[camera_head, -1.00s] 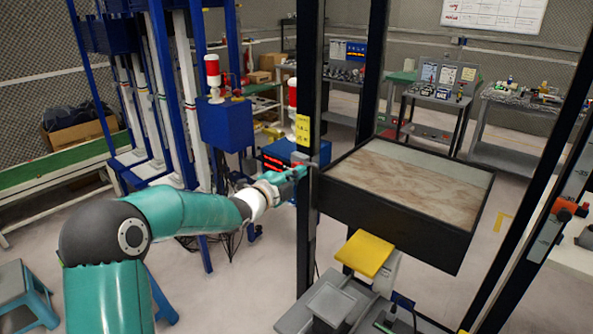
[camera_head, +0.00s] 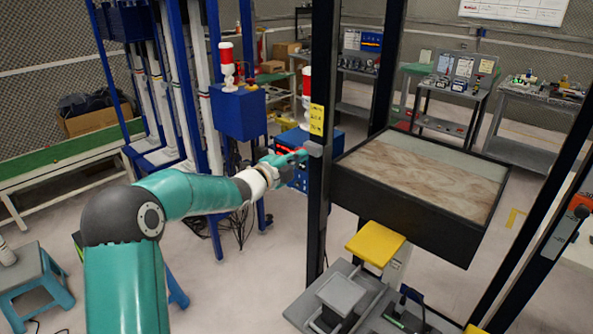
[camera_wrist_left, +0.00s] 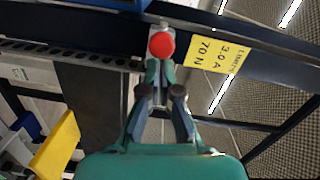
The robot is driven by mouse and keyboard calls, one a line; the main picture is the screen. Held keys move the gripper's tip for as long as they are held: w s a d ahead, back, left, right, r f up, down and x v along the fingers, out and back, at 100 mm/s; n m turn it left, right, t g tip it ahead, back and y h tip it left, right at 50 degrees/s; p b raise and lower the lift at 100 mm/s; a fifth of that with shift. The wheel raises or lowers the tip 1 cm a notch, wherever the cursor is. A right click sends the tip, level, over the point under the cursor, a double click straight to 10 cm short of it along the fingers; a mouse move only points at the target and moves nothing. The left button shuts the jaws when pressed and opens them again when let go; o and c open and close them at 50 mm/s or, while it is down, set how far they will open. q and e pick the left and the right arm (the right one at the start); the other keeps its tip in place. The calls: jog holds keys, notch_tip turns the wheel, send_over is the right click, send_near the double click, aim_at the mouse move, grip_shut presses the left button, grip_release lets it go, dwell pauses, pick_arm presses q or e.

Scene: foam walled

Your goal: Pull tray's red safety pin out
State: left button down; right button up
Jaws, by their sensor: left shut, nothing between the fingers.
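The tray (camera_head: 405,208) is a black-walled box with a pale brown filling, held between two dark posts. In the left wrist view the red safety pin's round head (camera_wrist_left: 161,45) sits on a grey bracket just beyond my left gripper's fingertips (camera_wrist_left: 160,68). The fingers are shut with nothing between them. In the head view my left gripper (camera_head: 301,156) is beside the left post (camera_head: 319,195), by a small grey block (camera_head: 313,149). The pin's head is hard to make out there. My right gripper is not in view.
A yellow label (camera_head: 317,119) is on the left post. A yellow pad (camera_head: 375,248) and grey fixtures stand below the tray. Blue frames with a red-and-white lamp (camera_head: 227,66) rise behind my left arm. A blue stool (camera_head: 37,285) is at the lower left.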

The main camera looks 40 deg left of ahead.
pick_arm(q)
jog(key=s+d+b, duration=0.3)
jog(key=s+b, duration=0.3)
jog(key=s, duration=0.5)
jog(key=shift+d+r, duration=0.3)
jog(key=shift+r, duration=0.15)
